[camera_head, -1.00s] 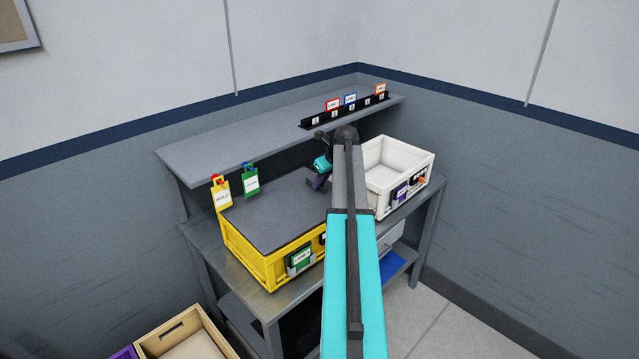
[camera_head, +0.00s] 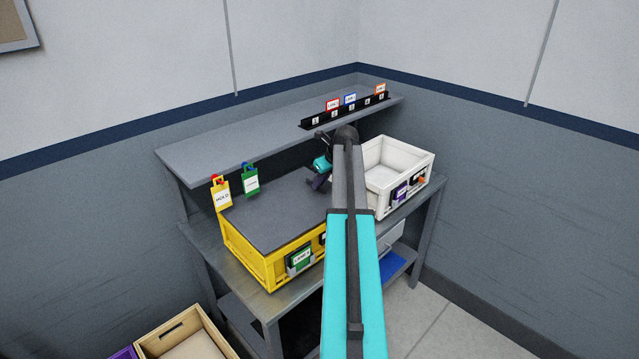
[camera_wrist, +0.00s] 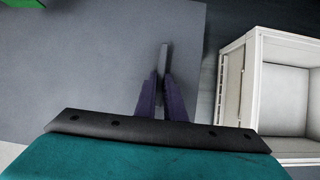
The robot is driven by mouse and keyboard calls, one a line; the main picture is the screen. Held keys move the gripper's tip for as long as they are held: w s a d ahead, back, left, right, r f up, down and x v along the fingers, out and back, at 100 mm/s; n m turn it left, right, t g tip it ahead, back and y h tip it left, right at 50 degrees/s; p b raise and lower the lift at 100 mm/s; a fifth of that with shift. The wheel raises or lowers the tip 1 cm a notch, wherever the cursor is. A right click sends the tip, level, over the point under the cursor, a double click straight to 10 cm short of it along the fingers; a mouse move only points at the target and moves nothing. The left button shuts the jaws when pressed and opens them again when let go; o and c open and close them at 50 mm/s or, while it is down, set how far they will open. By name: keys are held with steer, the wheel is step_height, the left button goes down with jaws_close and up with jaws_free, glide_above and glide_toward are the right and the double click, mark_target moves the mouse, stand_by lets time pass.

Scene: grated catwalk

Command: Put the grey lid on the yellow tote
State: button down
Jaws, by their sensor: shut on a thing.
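The grey lid (camera_head: 275,212) lies over the top of the yellow tote (camera_head: 246,257) on the workbench and appears level with its rim. In the wrist view the lid (camera_wrist: 85,70) fills the left and middle. My gripper (camera_head: 320,183) is at the lid's right part, partly hidden by my arm in the head view. In the wrist view its two purple fingers (camera_wrist: 162,88) are closed together on a thin grey upright piece of the lid. The tote's right end is hidden behind my arm, so I cannot tell how the lid sits there.
A white tote (camera_head: 397,165) stands on the bench just right of my gripper. A shelf (camera_head: 270,125) with a black card rack (camera_head: 345,111) runs above the bench's back. Yellow and green tags (camera_head: 222,194) hang at its left front. A wooden crate (camera_head: 185,335) is at lower left.

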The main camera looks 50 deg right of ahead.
steer(key=shift+f, duration=0.5)
stand_by(0.8)
stand_by(0.4)
steer(key=c, duration=1.4)
jaws_free()
steer(key=shift+o, duration=0.2)
steer(key=shift+r, duration=3.5)
